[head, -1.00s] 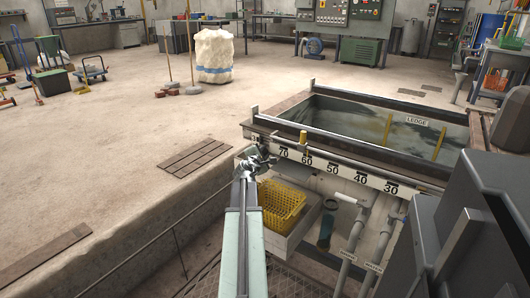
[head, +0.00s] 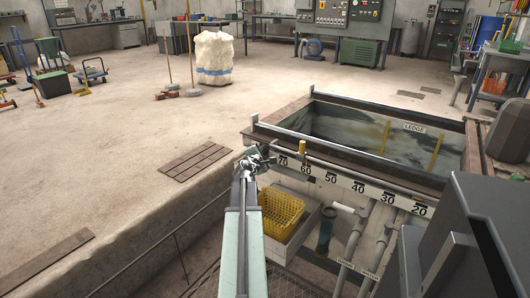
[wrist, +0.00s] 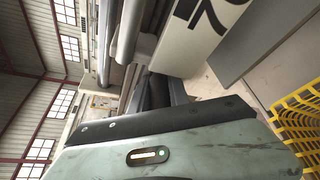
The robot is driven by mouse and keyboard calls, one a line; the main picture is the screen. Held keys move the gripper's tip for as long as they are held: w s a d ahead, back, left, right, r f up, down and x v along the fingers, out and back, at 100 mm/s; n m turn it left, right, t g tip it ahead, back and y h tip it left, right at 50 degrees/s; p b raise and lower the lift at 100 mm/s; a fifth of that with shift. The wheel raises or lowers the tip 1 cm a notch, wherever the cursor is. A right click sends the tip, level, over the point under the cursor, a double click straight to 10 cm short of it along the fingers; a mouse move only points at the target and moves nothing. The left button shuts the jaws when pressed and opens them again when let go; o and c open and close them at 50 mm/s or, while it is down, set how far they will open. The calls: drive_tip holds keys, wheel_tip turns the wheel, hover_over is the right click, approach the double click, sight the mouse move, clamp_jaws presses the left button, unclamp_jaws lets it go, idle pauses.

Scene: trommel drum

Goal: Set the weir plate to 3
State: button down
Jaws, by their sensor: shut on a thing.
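My gripper (head: 256,160) is at the left end of the tank's front side, just left of the 70 mark on the white number scale (head: 345,182). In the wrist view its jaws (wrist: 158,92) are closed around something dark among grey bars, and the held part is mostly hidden. The scale also shows in the wrist view (wrist: 205,25), with part of a large number. I cannot tell for sure which part is the weir plate.
The tank (head: 350,122) holds murky water, two yellow strips and a LEDGE label. A yellow basket (head: 280,208) sits in a white tray below the scale. Pipes (head: 352,235) stand right of it. A dark grey housing (head: 490,225) fills the lower right. Open floor lies left.

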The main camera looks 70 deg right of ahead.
drive_tip(key=c, duration=1.3)
unclamp_jaws()
drive_tip(key=shift+s+r, duration=0.1)
drive_tip(key=shift+r, duration=0.1)
drive_tip(key=shift+o, duration=0.2)
drive_tip(key=p+v, duration=0.1)
drive_tip(key=v, duration=0.6)
drive_tip(key=shift+a+p, duration=0.3)
drive_tip(key=shift+a, duration=0.15)
